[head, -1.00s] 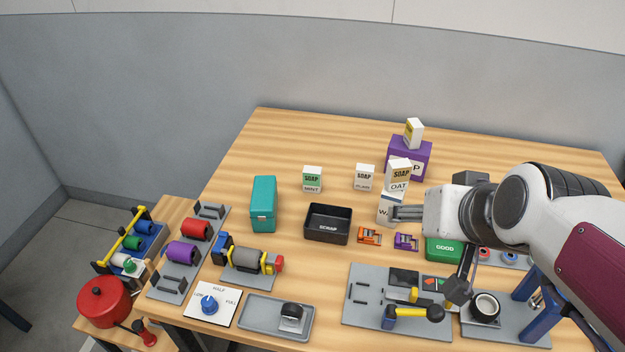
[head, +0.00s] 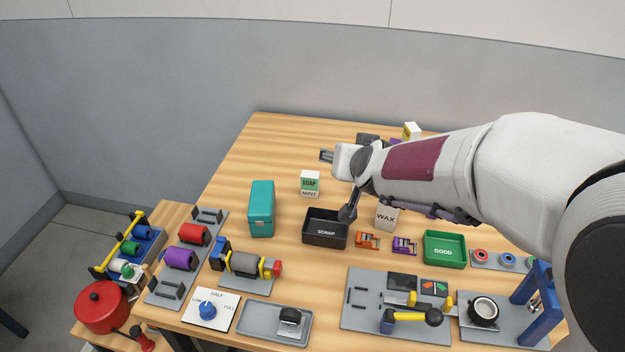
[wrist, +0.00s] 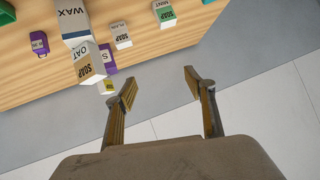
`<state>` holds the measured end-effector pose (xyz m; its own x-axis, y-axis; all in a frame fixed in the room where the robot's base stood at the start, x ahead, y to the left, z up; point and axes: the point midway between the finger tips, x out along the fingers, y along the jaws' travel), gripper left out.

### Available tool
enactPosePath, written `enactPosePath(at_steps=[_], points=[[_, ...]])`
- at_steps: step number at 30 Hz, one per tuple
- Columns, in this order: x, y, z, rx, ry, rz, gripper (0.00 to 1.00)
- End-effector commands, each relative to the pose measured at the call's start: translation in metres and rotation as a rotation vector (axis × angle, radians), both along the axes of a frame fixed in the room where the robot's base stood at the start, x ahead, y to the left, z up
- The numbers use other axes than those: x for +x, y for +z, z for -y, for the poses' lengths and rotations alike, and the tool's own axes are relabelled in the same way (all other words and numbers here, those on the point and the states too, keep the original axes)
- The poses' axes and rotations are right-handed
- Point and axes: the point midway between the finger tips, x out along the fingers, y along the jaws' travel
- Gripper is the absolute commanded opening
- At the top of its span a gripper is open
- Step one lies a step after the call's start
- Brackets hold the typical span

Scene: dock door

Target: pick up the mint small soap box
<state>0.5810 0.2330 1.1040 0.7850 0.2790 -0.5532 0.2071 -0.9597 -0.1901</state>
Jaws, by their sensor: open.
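The mint small soap box (head: 310,184) is white with a green label and stands upright on the table, behind the scrap tray. In the wrist view the mint box (wrist: 164,13) is at the top edge, partly cut off. My gripper (head: 326,156) is open and empty, above and behind the mint box in the head view, apart from it. In the wrist view my gripper's fingers (wrist: 160,84) are spread over the floor beyond the table edge, with nothing between them.
A black scrap tray (head: 325,230) and a teal box (head: 262,208) stand near the mint box. My arm covers much of the right back. The wrist view shows a plain soap box (wrist: 121,36), an oat box (wrist: 90,68) and a wax box (wrist: 74,22). The back left tabletop is clear.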

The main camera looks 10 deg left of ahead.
Motion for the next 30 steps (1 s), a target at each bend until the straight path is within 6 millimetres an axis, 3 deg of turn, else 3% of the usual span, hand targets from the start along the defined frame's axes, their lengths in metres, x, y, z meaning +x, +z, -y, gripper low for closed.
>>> enactPosePath(at_steps=[15,30], points=[[0.055,-0.068,-0.06,-0.04,-0.077,0.106,0.54],[0.072,-0.144,-0.096,-0.14,-0.169,0.207,0.54]])
